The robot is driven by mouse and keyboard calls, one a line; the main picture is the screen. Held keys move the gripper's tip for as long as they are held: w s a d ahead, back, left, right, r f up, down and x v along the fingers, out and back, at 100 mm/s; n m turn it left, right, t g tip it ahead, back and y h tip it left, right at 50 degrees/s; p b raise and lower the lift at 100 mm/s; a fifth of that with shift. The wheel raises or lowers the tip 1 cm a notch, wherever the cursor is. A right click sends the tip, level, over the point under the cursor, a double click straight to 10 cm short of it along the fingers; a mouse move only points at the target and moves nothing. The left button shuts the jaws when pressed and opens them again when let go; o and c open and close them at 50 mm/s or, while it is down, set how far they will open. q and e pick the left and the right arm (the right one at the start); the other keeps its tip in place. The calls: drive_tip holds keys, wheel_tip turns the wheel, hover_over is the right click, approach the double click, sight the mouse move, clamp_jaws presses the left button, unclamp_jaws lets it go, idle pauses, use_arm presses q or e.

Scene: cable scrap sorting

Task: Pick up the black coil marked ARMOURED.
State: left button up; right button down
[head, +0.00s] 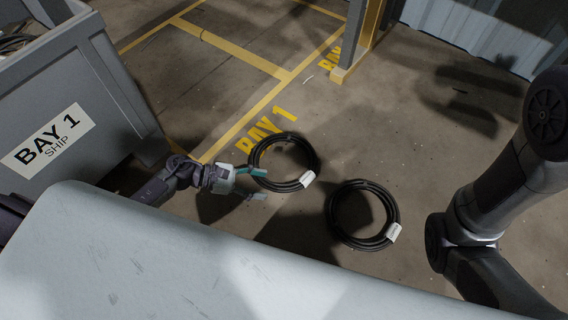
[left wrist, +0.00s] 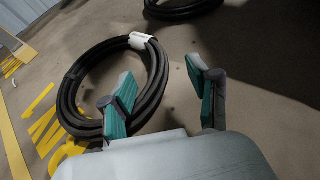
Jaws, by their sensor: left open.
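Two black coils lie flat on the floor, each with a white tag. The left coil (head: 283,183) is close to the yellow BAY 1 lettering, and the right coil (head: 391,206) lies a little nearer and to the right. The writing on both tags is too small to read, so I cannot tell which is marked ARMOURED. My left gripper (head: 262,184) is open and empty at the left side of the left coil. In the left wrist view, one teal finger overlaps the near rim of that coil (left wrist: 70,98) and the other finger is outside it. Contact cannot be told.
A grey bin (head: 122,88) labelled BAY 1 SHIP stands at the left with cable inside. A yellow post (head: 368,40) stands behind the coils. A pale grey surface fills the front. My right arm is at the right edge. Floor between is clear.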

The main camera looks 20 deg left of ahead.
sight(284, 186)
use_arm(q)
drive_tip(key=shift+x, duration=0.8)
drive_tip(key=b+x, duration=0.4)
drive_tip(key=shift+w+a+f, duration=0.1)
drive_tip(key=shift+w+f, duration=0.05)
drive_tip(key=shift+f, duration=0.15)
drive_tip(key=shift+w+d+f, duration=0.1)
drive_tip(key=shift+w+d, duration=0.05)
drive_tip(key=shift+d, duration=0.35)
clamp_jaws()
